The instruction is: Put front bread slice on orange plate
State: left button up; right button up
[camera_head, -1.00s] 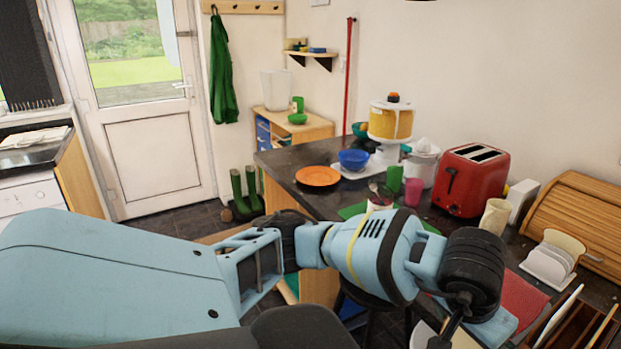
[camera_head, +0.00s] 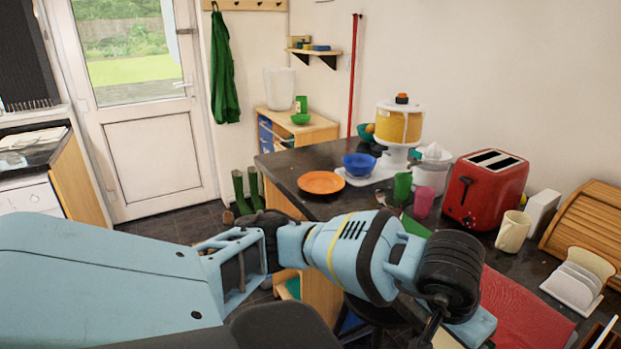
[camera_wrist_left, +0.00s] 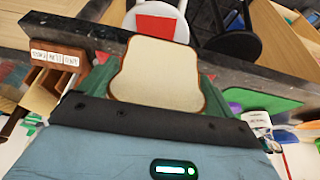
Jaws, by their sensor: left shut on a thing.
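The orange plate (camera_head: 321,183) lies flat near the far left end of the dark counter in the head view, with nothing on it. A bread slice (camera_wrist_left: 158,72) with a brown crust shows close up in the left wrist view. My left gripper (camera_wrist_left: 157,98) is shut on this slice and holds it above the counter's front edge. In the head view my left arm crosses the foreground, and its gripper and the slice are hidden there or out of frame. My right gripper is not in view.
A blue bowl (camera_head: 359,164), green cup (camera_head: 402,186) and pink cup (camera_head: 424,202) stand right of the plate. A red mat (camera_head: 520,312) lies nearer.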

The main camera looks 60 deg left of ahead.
aim_at(321, 185)
jog(key=i+j+u, duration=0.35)
jog(key=j, duration=0.35)
jog(key=i+j+u, duration=0.4)
jog(key=i+j, duration=0.2)
